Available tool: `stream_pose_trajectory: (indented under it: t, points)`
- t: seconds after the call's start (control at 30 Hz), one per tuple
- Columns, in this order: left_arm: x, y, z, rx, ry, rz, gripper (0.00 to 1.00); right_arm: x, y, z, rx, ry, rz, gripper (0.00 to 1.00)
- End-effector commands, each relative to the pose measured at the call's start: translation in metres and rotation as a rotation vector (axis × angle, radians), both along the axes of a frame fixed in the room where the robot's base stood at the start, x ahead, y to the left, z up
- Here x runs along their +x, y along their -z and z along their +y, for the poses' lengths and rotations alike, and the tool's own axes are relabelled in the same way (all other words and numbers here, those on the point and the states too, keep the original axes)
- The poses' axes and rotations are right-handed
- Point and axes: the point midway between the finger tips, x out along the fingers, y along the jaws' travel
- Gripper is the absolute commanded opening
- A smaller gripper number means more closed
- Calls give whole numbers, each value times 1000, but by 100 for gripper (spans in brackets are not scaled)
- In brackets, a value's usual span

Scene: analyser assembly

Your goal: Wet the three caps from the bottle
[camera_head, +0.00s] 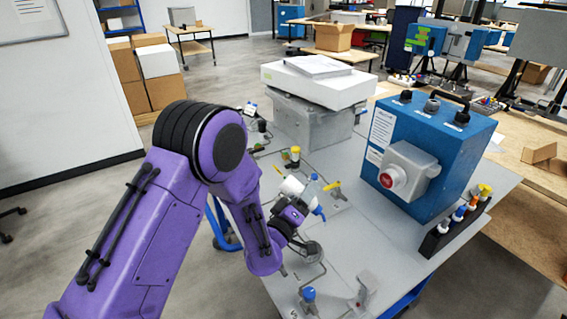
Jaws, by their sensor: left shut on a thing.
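My left gripper (299,204) is over the left part of the grey table. It is shut on what looks like the bottle (292,185), a small white body with blue parts, tilted beside the fingers. The fingertips and the exact grip are small and partly hidden by the wrist. Small coloured caps are on the table: a yellow cap (295,150) behind the gripper, a yellow piece (333,186) to its right, and a blue cap (308,294) at the front. I cannot tell which are the three caps. My right gripper is out of view.
A blue analyser box (428,150) with a red button stands on the right. A black rack (440,238) with several coloured-top vials stands at its right front. A grey bin (310,120) bearing a white box (318,84) is at the back. Bare tabletop (375,235) lies before the analyser.

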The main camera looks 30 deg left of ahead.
Motion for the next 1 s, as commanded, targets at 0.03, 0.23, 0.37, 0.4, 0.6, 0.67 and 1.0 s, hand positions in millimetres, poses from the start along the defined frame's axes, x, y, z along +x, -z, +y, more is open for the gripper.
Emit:
stream_pose_trajectory:
  t: [0.03, 0.23, 0.37, 0.4, 0.6, 0.67, 1.0]
  points:
    - [15, -7, 21, -1, 3, -4, 14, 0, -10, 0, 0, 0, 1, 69]
    - [55, 1, 93, 2, 36, 4, 14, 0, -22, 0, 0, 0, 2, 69]
    - [66, 8, 115, 0, 47, 8, 14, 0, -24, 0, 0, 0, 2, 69]
    - [68, 9, 118, 1, 49, 7, 14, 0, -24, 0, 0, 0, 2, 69]
    - [70, 23, 118, 0, 54, 9, 14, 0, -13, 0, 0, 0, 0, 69]
    - [70, 30, 117, 0, 54, 8, 14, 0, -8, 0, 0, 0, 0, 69]
    - [69, 58, 117, -1, 53, 8, 14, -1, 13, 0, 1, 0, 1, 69]
